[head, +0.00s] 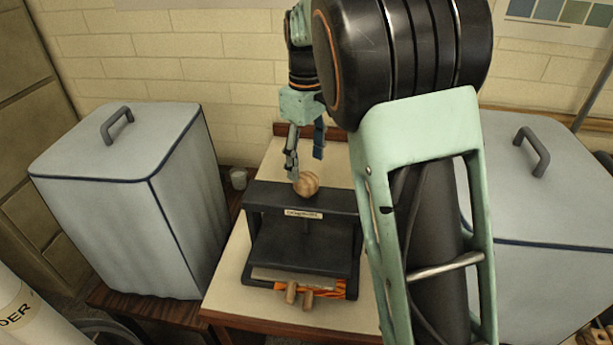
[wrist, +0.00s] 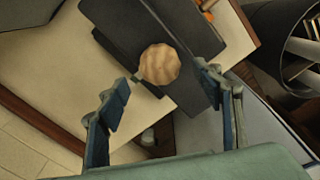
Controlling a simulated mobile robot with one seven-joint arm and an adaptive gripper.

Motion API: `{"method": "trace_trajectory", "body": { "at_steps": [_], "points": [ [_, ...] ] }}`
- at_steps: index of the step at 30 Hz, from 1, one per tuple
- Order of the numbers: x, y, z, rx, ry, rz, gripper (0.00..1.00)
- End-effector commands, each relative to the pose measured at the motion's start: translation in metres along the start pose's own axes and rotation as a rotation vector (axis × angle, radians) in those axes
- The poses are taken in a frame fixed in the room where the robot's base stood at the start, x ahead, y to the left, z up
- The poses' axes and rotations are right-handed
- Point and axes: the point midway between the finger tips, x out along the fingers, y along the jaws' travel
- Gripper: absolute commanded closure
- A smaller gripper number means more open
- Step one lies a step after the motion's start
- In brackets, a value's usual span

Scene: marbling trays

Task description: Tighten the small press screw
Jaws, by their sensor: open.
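The small press (head: 302,208) is a dark frame standing on a pale board. Its screw is topped by a round wooden knob (head: 306,184) above the crossbar; in the wrist view the knob (wrist: 160,64) lies ahead of the fingers, between their lines. A thin dark screw shaft shows below the crossbar. My gripper (head: 305,155) points down just above and beside the knob. In the wrist view my gripper (wrist: 165,88) has its two blue-padded fingers wide apart, with nothing between the pads. I cannot tell whether a finger touches the knob.
A large grey lidded bin (head: 120,190) stands left of the press, and another (head: 545,215) stands right. Wooden pegs (head: 298,296) stick out at the press's front. A brick wall is behind.

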Motion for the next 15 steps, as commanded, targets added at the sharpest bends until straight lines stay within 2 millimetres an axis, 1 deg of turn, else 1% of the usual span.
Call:
{"method": "trace_trajectory", "body": {
  "at_steps": [1, 6, 10, 15],
  "points": [
    [0.011, -0.001, 0.0, 0.0, -0.004, -0.002, 0.4],
    [0.036, -0.001, 0.0, 0.0, -0.002, -0.002, 0.4],
    [0.046, 0.0, 0.0, 0.0, -0.001, 0.0, 0.4],
    [0.05, 0.0, 0.0, 0.001, 0.0, 0.0, 0.4]
  ]
}}
